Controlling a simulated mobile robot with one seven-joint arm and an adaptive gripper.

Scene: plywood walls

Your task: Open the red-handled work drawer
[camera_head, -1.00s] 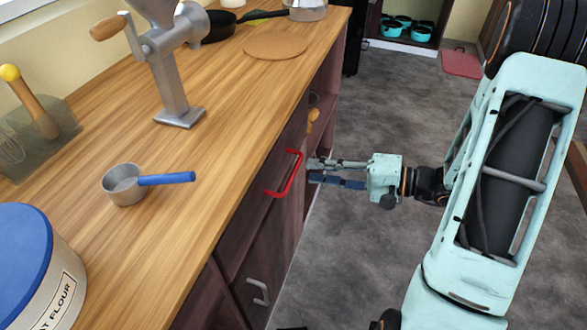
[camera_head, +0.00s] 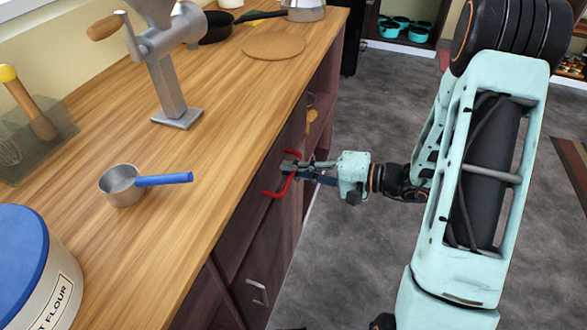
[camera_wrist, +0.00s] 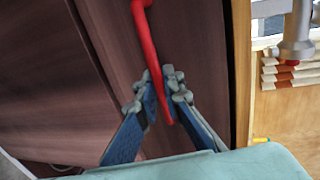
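The red handle (camera_head: 273,191) is on the dark wood drawer front (camera_head: 250,205) below the counter edge. The drawer looks closed, flush with the cabinet. My gripper (camera_head: 290,166) is at the handle, with its fingers crossing the upper part of the bar. In the wrist view, the red bar (camera_wrist: 148,45) runs down between the two fingertips (camera_wrist: 162,90), one close on each side. The fingers look closed on the bar, though firm contact is hard to see. The lower end of the bar passes between the fingers.
The wooden counter (camera_head: 225,135) holds a grinder (camera_head: 175,105), a blue-handled measuring cup (camera_head: 123,185) and a flour canister (camera_head: 45,270). A grey handle (camera_head: 257,292) is on the lower cabinet front. Grey floor (camera_head: 345,255) is open beside the cabinet.

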